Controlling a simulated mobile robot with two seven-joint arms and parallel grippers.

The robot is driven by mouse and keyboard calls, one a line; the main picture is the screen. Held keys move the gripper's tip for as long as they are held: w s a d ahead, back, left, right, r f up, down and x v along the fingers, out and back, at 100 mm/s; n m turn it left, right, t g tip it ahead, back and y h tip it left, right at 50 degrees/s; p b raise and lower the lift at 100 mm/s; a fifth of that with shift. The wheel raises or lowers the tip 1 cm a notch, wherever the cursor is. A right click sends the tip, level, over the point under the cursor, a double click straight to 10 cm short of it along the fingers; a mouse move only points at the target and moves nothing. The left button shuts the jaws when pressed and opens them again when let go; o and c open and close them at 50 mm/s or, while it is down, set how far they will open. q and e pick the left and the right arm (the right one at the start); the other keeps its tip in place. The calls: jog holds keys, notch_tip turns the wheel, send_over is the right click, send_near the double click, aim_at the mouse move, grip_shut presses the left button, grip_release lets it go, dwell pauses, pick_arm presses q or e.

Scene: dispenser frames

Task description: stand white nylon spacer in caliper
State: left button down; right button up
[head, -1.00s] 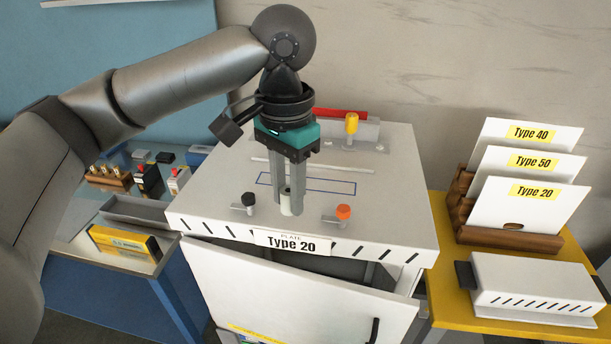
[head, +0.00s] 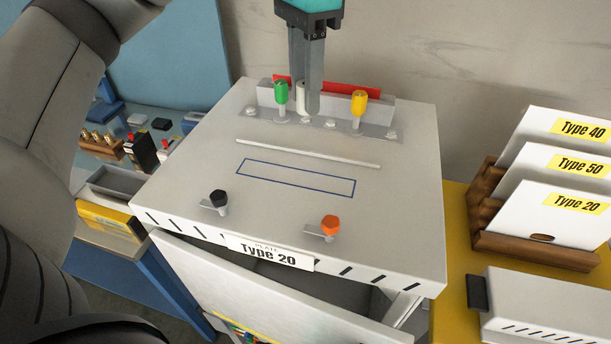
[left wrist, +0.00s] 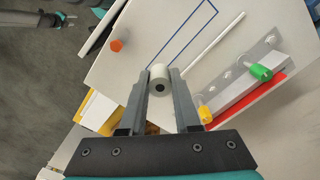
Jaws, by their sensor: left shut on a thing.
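My left gripper (head: 307,100) is shut on a white nylon spacer (head: 301,97), a short white cylinder between its fingertips. In the head view it shows at the back of the grey cabinet top (head: 200,150), between a green knob (head: 281,93) and a yellow knob (head: 359,102). In the left wrist view the spacer (left wrist: 160,73) shows its end with a dark central hole. I cannot tell whether the spacer touches the surface behind it. No part is clearly recognisable as a caliper.
A black knob (head: 218,198) and an orange knob (head: 331,223) stand near the front of the top. A thin white rod (head: 305,152) lies behind a blue outlined rectangle (head: 297,178). The cabinet's front panel (head: 270,297) is tilted open. Type cards (head: 570,205) stand in a wooden rack (head: 530,248) at right.

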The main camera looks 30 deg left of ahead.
pick_arm(q)
notch_tip(320, 180, down, 6)
jog(key=b, duration=0.2)
send_over(305, 194)
notch_tip(305, 194, down, 6)
jog(key=shift+f+b, duration=0.1)
jog(key=shift+b, duration=0.35)
notch_tip(305, 194, down, 5)
jog(key=shift+r, duration=0.1)
jog(key=c, duration=0.6)
grip_release()
jog(key=shift+b, duration=0.3)
